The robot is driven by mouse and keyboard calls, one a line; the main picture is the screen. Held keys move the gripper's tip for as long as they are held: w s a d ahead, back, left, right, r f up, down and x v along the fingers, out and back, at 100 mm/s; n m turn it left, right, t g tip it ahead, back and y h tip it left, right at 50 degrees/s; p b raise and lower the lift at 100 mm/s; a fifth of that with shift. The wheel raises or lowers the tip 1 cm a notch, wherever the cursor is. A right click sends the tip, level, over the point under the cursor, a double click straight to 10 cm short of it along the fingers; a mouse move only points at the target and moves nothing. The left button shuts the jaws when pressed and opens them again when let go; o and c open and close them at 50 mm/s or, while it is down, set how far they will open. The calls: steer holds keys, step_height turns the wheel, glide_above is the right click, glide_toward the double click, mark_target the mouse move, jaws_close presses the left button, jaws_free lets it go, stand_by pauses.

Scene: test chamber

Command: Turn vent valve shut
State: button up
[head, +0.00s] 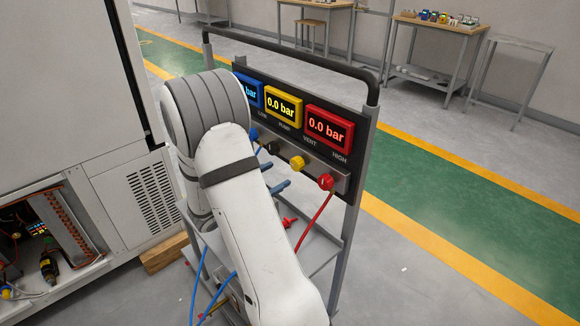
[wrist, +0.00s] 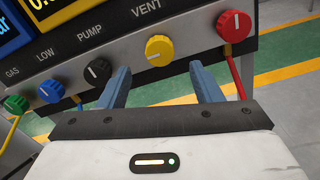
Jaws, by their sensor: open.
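The vent valve is a round yellow knob (head: 297,162) below the VENT label on the gauge panel. It also shows in the wrist view (wrist: 159,49), near the top middle. Its pointer angle is too small to tell for sure. My gripper (wrist: 160,70) is open and empty, with two blue fingers. In the wrist view the fingertips lie left and right of the yellow knob and a little below it, with no contact seen. In the head view my gripper (head: 278,177) is left of and below the knob, partly hidden by my arm.
The black PUMP knob (wrist: 98,72) is close to the left finger, and the red HIGH knob (wrist: 234,26) is right of the right finger. Blue (wrist: 51,90) and green (wrist: 20,105) knobs are farther left. The yellow gauge (head: 283,104) and red gauge (head: 328,128) read 0.0 bar. A red hose (head: 315,220) hangs below.

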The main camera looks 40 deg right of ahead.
mark_target(294, 165)
steer(key=d, duration=0.5)
steer(key=d+p, duration=0.1)
steer(key=d, duration=0.1)
steer(key=shift+w+d, duration=0.3)
steer(key=shift+c, duration=0.5)
steer(key=c, duration=0.9)
